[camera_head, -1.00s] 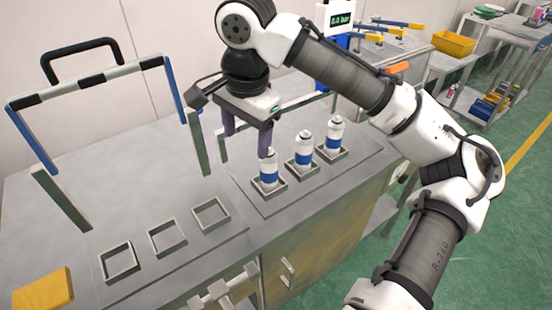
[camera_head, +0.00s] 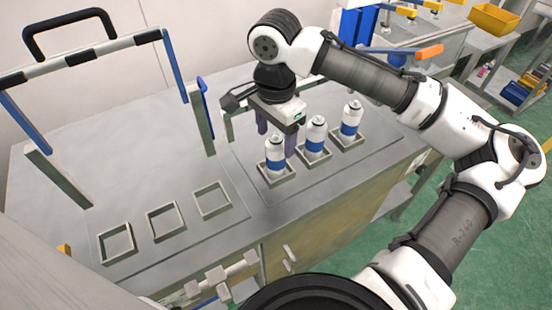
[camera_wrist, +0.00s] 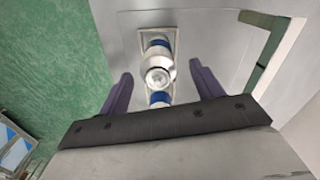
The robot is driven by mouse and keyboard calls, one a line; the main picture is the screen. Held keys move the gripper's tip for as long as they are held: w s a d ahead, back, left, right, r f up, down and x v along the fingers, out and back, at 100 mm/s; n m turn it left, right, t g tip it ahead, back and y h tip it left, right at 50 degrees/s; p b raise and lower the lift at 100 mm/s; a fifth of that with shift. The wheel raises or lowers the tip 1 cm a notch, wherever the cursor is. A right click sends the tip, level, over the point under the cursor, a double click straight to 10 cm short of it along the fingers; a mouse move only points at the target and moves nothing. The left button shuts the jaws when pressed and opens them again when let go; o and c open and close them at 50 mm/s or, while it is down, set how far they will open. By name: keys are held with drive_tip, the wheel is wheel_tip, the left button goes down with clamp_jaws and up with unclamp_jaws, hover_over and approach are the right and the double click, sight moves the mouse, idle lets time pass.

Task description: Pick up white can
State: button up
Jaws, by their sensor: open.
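Three white cans with blue bands stand upright in a row of square holders: the left can (camera_head: 276,158), the middle can (camera_head: 316,136) and the right can (camera_head: 351,118). My gripper (camera_head: 277,134) is open and empty, pointing down by the left and middle cans. The left can hides part of the space between its dark purple fingers. In the wrist view, my gripper (camera_wrist: 163,86) has a finger on each side of the row. One white can top (camera_wrist: 159,77) shows between the fingertips, apart from both.
Three empty square holders (camera_head: 166,221) are at the left on the grey bench (camera_head: 110,160). A frame with a black handle (camera_head: 70,28) and blue posts stands behind. Levers (camera_head: 400,50) stand behind the cans. The bench between is clear.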

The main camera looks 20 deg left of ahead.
sight(276, 152)
drive_tip(key=shift+s+f+p, duration=0.15)
drive_tip(key=shift+f+p, duration=0.5)
drive_tip(key=shift+f, duration=1.95)
drive_tip(key=c, duration=1.2)
drive_tip(key=shift+o, duration=0.2)
drive_tip(key=shift+r, duration=0.1)
